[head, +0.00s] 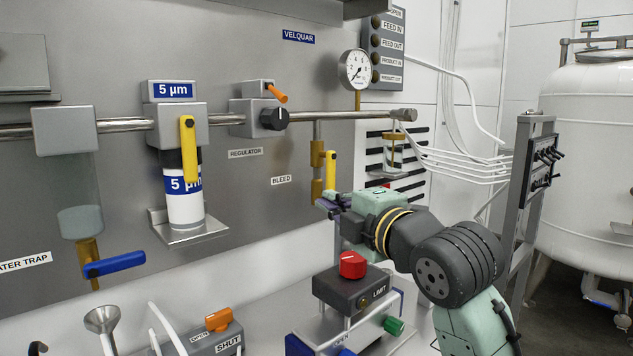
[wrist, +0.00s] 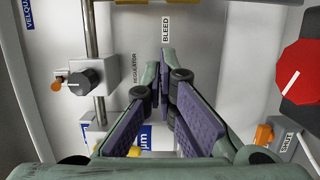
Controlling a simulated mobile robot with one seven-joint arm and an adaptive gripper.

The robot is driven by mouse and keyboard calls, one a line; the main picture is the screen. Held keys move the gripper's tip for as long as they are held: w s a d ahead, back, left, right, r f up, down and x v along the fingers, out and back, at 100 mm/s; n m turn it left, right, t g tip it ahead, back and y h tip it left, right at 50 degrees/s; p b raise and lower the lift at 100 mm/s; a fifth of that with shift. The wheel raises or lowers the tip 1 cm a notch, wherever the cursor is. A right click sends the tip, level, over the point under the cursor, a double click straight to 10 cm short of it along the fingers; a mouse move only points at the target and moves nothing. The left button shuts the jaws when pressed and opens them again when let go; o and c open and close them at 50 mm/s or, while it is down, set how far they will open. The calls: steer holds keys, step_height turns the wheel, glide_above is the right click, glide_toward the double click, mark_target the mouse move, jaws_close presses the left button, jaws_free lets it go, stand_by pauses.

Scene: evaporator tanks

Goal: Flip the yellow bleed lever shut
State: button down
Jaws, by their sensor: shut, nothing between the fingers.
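The yellow bleed lever (head: 331,171) hangs straight down beside a brass valve (head: 317,155) on a vertical pipe, right of the BLEED label (head: 281,180). My gripper (head: 325,205) is just below the lever's lower end in the head view. Whether it touches the lever cannot be told. In the wrist view the fingers (wrist: 159,65) are together and empty, pointing toward the BLEED label (wrist: 166,23). Small yellow patches show at the top edge there, too cropped to identify for sure.
A red knob (head: 352,264) on a dark box stands below my gripper. The regulator knob (head: 273,118) and another yellow lever (head: 188,148) on the filter are to the left. A pressure gauge (head: 354,70) is above right. The panel around the BLEED label is bare.

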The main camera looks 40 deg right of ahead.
mark_target(331, 172)
steer(key=shift+s, duration=0.1)
steer(key=w+d+p, duration=0.5)
steer(key=w, duration=0.5)
steer(key=shift+w+d, duration=0.15)
steer(key=shift+d, duration=0.15)
steer(key=shift+w+f, duration=0.1)
steer(key=shift+f, duration=0.1)
steer(key=shift+d+n+b, duration=0.2)
steer(key=shift+n+b, duration=0.2)
steer(key=shift+b, duration=0.05)
